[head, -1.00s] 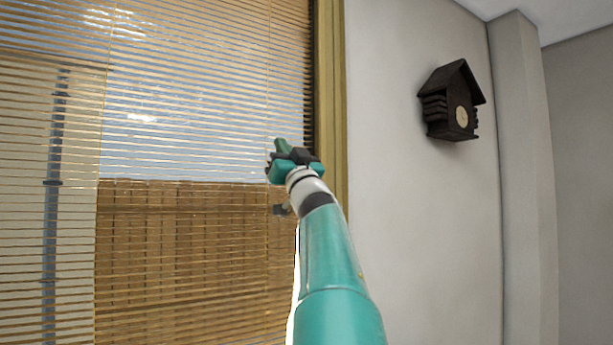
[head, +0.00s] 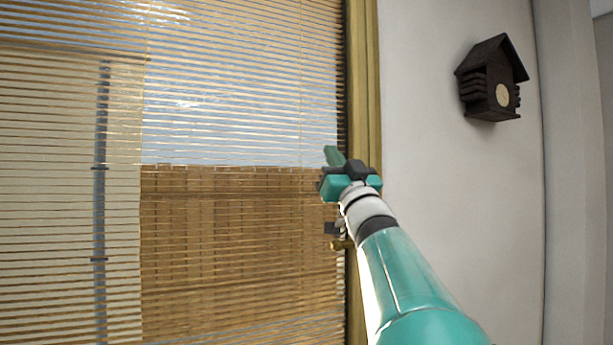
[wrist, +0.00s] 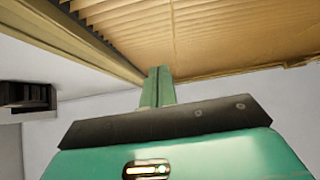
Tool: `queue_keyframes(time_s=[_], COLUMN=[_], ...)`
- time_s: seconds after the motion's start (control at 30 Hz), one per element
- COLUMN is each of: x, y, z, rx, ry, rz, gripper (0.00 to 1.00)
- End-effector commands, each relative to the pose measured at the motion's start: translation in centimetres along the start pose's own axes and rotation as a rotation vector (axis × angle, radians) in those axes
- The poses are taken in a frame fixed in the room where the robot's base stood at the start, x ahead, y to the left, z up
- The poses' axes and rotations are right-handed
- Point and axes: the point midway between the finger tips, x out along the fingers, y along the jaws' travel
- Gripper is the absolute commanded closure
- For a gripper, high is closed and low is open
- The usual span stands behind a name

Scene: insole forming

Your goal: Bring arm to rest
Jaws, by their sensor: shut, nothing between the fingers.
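My gripper (head: 334,156) is at the end of my teal and white arm, raised in front of the right side of the window in the head view. In the wrist view its teal fingers (wrist: 157,86) are together, with nothing between them. The arm reaches out and up from the lower right of the head view. It hides part of the window frame and wall behind it.
A window with slatted blinds (head: 230,240) fills the left of the head view. Its yellowish wooden frame (head: 364,90) stands behind my gripper. A dark birdhouse-shaped clock (head: 490,85) hangs on the pale wall (head: 450,190) to the right.

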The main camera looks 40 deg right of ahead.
Motion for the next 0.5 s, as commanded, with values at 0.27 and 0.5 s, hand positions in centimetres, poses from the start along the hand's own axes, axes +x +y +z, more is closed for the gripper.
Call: queue_keyframes(time_s=[0.27,0.5], x=[-0.2,-2.0], y=[0.0,-2.4], z=[0.0,3.7], rx=[0.001,0.058], ry=[-0.001,-0.148], rz=[0.000,0.105], gripper=[1.00,1.00])
